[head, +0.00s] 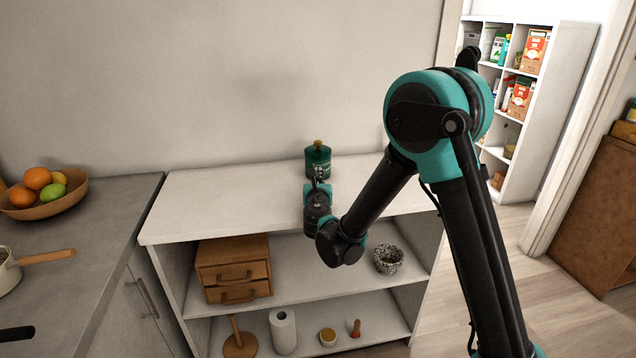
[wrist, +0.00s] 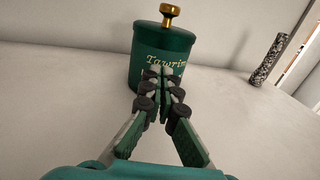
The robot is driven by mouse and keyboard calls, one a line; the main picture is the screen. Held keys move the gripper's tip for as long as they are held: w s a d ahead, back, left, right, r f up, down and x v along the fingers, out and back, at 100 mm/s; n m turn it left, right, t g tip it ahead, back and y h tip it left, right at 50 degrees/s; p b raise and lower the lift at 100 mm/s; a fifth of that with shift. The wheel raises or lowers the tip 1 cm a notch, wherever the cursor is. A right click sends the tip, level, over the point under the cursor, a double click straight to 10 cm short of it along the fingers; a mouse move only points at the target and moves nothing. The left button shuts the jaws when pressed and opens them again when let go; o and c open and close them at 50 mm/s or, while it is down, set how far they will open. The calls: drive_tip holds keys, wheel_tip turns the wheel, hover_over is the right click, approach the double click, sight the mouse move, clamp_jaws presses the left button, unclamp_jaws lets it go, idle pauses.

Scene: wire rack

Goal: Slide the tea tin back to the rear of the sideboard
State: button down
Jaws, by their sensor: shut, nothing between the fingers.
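The tea tin (head: 318,158) is dark green with a brass knob on its lid. It stands upright on the white top of the sideboard (head: 225,191), near the back edge by the wall. In the wrist view the tin (wrist: 163,45) shows gold lettering on its front. My gripper (head: 318,175) is in front of the tin, fingers pointing at it. In the wrist view my gripper (wrist: 161,72) is shut and empty, with its fingertips at the tin's front. They overlap the tin there, and I cannot tell for sure whether they touch it. The fingers hide part of its lower front.
The sideboard top is clear left of the tin. Shelves below hold a wooden drawer box (head: 233,268), a patterned pot (head: 389,260) and a paper roll (head: 283,331). A counter with a fruit bowl (head: 45,196) stands left. A wall closes the back.

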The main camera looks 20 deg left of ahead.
sight(318, 162)
drive_tip(key=shift+x, duration=0.8)
drive_tip(key=shift+w, duration=0.1)
drive_tip(key=x, duration=0.7)
drive_tip(key=shift+w+a, duration=0.15)
drive_tip(key=shift+w, duration=0.05)
drive_tip(key=shift+s, duration=0.1)
